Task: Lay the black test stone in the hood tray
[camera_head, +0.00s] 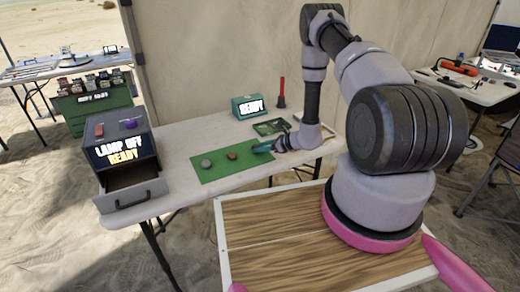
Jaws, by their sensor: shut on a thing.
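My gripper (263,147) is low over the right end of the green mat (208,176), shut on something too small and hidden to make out. I cannot clearly pick out the black test stone. A grey roundish piece (206,163) and a reddish-brown piece (232,155) lie on the mat, left of my gripper and apart from it.
A green tray (259,129) lies behind my gripper, near a teal "READY" box (249,107) and a red upright tool (281,92). A red piece (99,130) and a purple piece (129,124) sit on the dark box.

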